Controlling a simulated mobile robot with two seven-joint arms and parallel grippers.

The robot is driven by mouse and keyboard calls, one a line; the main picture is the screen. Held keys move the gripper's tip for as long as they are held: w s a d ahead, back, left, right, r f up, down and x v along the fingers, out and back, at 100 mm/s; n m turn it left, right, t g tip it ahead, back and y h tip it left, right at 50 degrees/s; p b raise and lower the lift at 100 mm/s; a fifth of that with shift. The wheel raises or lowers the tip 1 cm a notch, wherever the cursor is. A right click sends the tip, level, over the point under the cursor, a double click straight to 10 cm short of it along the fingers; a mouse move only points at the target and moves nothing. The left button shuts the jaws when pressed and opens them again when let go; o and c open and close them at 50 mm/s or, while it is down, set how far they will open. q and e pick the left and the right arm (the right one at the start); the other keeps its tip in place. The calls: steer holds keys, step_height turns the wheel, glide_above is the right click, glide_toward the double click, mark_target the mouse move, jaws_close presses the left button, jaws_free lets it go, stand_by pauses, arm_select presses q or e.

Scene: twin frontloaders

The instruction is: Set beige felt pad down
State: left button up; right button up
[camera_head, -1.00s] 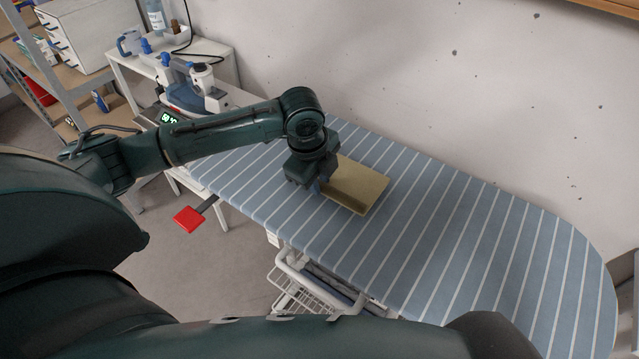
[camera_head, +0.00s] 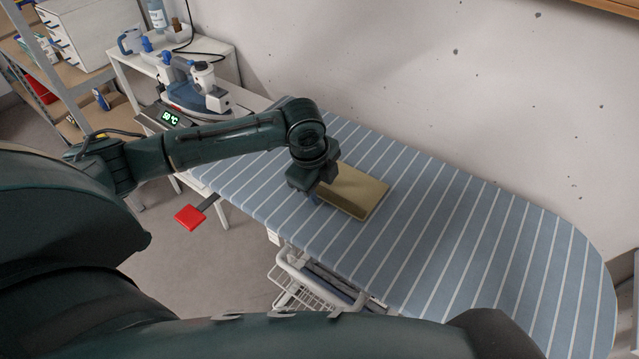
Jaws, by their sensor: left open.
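The beige felt pad (camera_head: 355,190) lies flat on the blue striped ironing board (camera_head: 470,240), towards its left half. My left gripper (camera_head: 313,196) is open at the left edge of the pad, pointing down. The wrist hides part of the pad's left side, and I cannot tell whether the fingers touch it. My right gripper is not in view.
A steam iron (camera_head: 195,92) stands on its station with a 50 °C display (camera_head: 171,118) at the board's left end. A red tab (camera_head: 189,217) sticks out below the board. A wire basket (camera_head: 300,290) hangs underneath. The board's right half is clear.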

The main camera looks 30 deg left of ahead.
arm_select(q)
steer(key=v, duration=1.2)
steer(key=shift+b, duration=0.35)
steer(key=shift+r, duration=0.1)
